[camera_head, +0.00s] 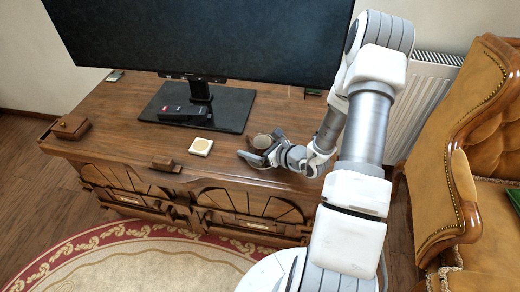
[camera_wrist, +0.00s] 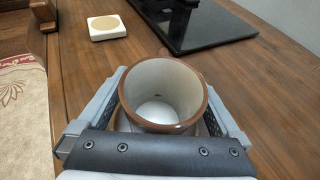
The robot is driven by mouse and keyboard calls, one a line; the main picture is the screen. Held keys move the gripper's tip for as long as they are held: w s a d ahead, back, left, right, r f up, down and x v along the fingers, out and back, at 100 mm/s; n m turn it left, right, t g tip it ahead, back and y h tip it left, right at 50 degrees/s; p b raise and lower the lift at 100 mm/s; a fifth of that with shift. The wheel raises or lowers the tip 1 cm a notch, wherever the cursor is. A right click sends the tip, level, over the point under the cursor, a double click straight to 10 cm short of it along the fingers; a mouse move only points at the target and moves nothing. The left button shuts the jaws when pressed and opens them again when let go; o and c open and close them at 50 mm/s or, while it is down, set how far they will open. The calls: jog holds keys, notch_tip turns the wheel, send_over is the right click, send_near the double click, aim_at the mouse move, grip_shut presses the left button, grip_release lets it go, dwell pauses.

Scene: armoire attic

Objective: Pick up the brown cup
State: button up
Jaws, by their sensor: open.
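The brown cup (camera_wrist: 162,95) stands upright in the wrist view, with a brown rim, a pale inside and nothing in it. In the head view the cup (camera_head: 262,142) is small and partly hidden by my gripper, on the wooden cabinet top. My gripper (camera_head: 255,158) is low over the cabinet top at the cup. In the wrist view my gripper (camera_wrist: 165,115) is open, with one finger on each side of the cup. The cup's lower part is hidden by the gripper body, and I cannot tell whether the fingers touch it.
A white square coaster (camera_head: 201,147) lies left of the cup on the cabinet (camera_head: 130,125). Behind stand a monitor (camera_head: 205,40) and its black base (camera_head: 232,108), with a dark remote-like object (camera_head: 182,114) on it. A brown box (camera_head: 71,127) sits at the far left. An armchair (camera_head: 450,160) stands at the right.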

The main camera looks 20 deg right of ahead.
jog(key=shift+c, duration=0.3)
jog(key=c, duration=1.4)
jog(key=shift+c, duration=0.2)
